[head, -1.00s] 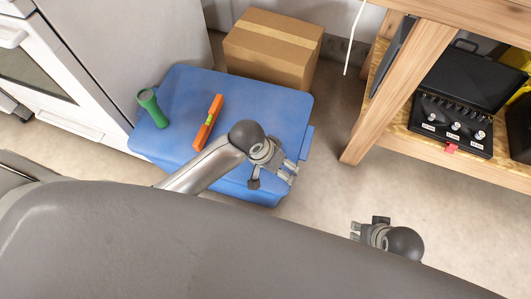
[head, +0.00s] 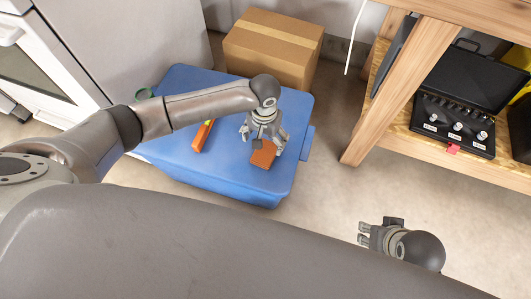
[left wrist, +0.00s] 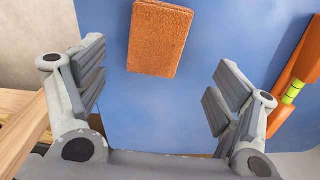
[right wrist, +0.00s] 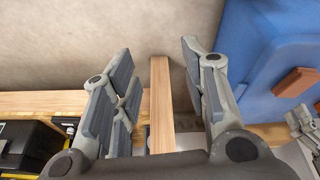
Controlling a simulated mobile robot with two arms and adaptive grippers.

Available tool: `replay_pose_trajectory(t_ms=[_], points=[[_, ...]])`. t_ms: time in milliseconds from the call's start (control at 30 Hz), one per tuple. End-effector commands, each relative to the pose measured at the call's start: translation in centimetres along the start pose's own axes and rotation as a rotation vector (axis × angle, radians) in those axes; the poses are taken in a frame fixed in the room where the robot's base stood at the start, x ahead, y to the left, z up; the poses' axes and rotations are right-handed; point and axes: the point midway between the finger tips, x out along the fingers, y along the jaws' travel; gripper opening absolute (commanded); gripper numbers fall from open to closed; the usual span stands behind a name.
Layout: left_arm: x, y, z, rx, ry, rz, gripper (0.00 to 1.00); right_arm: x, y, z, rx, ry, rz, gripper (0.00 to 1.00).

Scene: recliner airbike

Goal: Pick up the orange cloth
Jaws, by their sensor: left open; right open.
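The orange cloth (head: 263,155) is a small folded rectangle lying flat on the blue bin lid (head: 225,160). In the left wrist view the cloth (left wrist: 159,38) is at the top middle, beyond the spread fingers. My left gripper (head: 264,138) is open and empty above the cloth, partly covering it in the head view. I see no contact with it. My right gripper (head: 362,233) is open and empty over the floor, well to the right of the bin. The cloth also shows at the right of the right wrist view (right wrist: 296,82).
An orange level (head: 203,136) lies on the lid left of the cloth. A cardboard box (head: 273,47) stands behind the bin. A wooden workbench (head: 400,90) with a black tool case (head: 455,110) is at the right.

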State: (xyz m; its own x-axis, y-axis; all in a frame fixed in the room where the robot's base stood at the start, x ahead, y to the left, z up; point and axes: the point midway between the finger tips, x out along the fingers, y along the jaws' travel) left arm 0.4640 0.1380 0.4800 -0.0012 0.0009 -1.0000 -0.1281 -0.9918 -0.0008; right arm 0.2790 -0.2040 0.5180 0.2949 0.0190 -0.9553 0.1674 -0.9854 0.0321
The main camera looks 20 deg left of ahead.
Motion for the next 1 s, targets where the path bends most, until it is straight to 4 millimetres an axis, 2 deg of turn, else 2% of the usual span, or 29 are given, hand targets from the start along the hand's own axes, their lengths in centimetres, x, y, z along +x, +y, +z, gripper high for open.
replay_pose_trajectory(t_ms=[100,267,467,567,667,900,933,1000], points=[[1.1,0.0,0.0,0.0,-0.001,0.0,0.86,-1.2,0.1,0.1,0.001,0.006,0.001,0.41],[1.6,0.1,0.0,0.001,0.001,0.001,0.86,-1.9,0.1,0.1,0.001,0.008,0.002,0.41],[3.7,0.2,0.4,0.002,-0.001,0.0,0.86,-1.7,0.1,0.4,0.001,0.012,0.003,0.41],[5.3,0.4,0.7,0.001,-0.001,-0.001,0.86,-0.8,0.0,0.7,0.001,0.01,0.003,0.41],[6.5,0.4,0.6,0.001,0.0,0.0,0.86,-0.3,0.0,0.1,0.0,0.041,0.002,0.41],[6.7,0.4,0.6,0.002,0.001,0.001,0.86,-0.5,0.0,-0.3,0.0,0.056,0.001,0.41],[6.7,0.4,0.6,0.002,0.001,0.001,0.84,-0.5,0.0,-0.3,0.0,0.056,0.001,0.41],[6.7,0.4,0.6,0.002,0.001,0.001,0.75,-0.5,-0.1,-0.3,0.0,0.055,0.001,0.41]])
